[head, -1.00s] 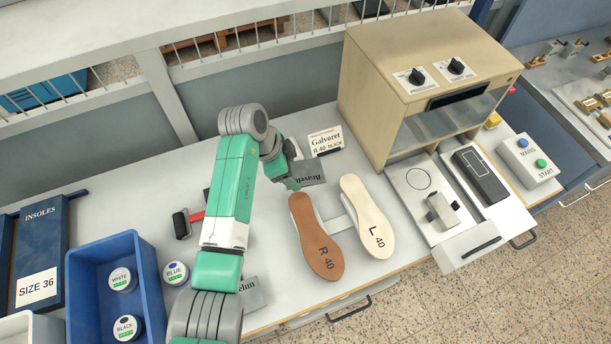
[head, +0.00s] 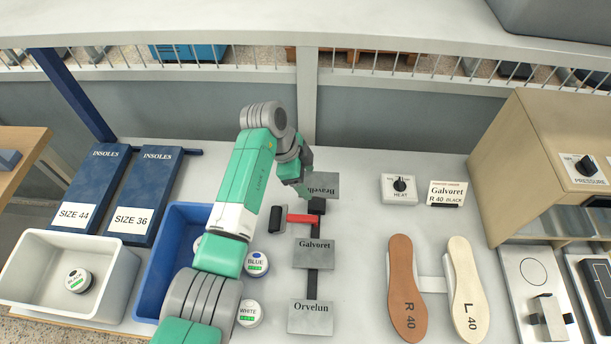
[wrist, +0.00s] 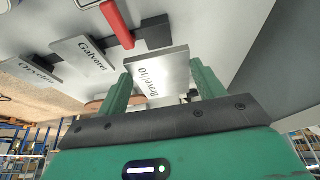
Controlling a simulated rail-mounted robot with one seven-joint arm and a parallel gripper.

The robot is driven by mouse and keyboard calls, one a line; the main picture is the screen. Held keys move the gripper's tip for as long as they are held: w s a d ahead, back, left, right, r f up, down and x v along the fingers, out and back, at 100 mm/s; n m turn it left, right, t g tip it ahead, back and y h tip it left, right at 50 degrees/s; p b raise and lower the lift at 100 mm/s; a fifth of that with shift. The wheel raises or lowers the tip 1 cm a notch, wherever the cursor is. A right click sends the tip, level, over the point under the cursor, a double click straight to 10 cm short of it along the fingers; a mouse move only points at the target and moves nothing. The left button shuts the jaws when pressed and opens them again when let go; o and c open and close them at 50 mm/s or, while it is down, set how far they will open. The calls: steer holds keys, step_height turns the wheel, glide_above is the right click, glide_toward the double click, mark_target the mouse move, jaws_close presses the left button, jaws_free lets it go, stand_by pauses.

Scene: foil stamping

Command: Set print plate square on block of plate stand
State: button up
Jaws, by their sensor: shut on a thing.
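The grey print plate (head: 323,186), lettered with a name starting "Brav", is held by my gripper (head: 303,188) at the far end of the plate stand. My gripper is shut on this plate, which shows between the fingers in the wrist view (wrist: 160,72). The plate stand (head: 312,281) is a dark strip running toward the front. Its dark far block (head: 317,206) shows just in front of the plate, and also in the wrist view (wrist: 154,31). The plate seems apart from the block; the exact gap is unclear. Galvoret (head: 314,254) and Orvelun (head: 310,317) plates sit on the stand.
Ink tins (head: 256,264) and a blue bin (head: 172,252) are further left. A heat control box (head: 399,189), a name card (head: 447,193) and two insoles (head: 408,287) stand right. Bench between stand and insoles is clear.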

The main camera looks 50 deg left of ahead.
step_height(320, 180, down, 7)
steer(key=b, duration=0.5)
steer(key=shift+r, duration=0.1)
steer(key=shift+a, duration=0.1)
stand_by(0.5)
steer(key=shift+f+b, duration=0.3)
steer(key=shift+f, duration=0.8)
stand_by(1.6)
steer(key=o, duration=1.5)
steer(key=shift+a+r, duration=0.1)
steer(key=v, duration=0.3)
steer(key=p+v, duration=0.1)
steer(key=v, duration=0.4)
steer(key=shift+w+a+r+p, duration=0.1)
steer(key=shift+w+r+p, duration=0.2)
steer(key=shift+r, duration=0.2)
